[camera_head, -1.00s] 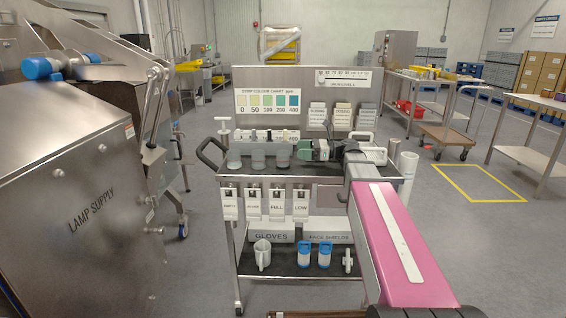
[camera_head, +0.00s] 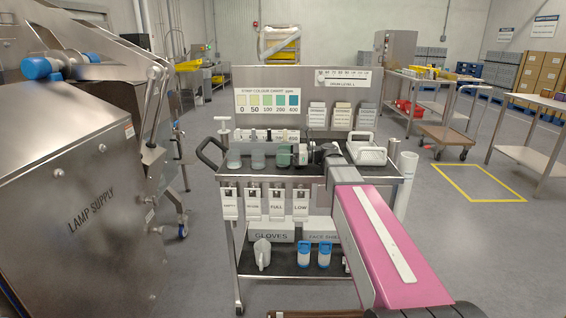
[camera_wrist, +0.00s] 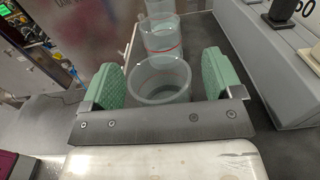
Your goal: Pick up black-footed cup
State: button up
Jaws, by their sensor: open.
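A row of clear grey cups stands on the cart's top shelf. In the wrist view the nearest cup (camera_wrist: 159,80) sits between my gripper's (camera_wrist: 160,80) green pads, with visible gaps either side. A second cup with a red line (camera_wrist: 163,42) stands beyond it, and part of a third cup (camera_wrist: 160,7) shows at the top edge. In the head view the left cup (camera_head: 234,158) and middle cup (camera_head: 258,157) show; the right one is mostly hidden by my open gripper (camera_head: 291,155). I cannot make out a black foot on any cup.
Behind the cups is a rack of labelled dark-topped items (camera_head: 268,136). A white jug (camera_head: 262,252) and blue-white bottles (camera_head: 304,254) stand on the lower shelf. The lamp supply cabinet (camera_head: 80,190) is at left.

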jog(key=c, duration=1)
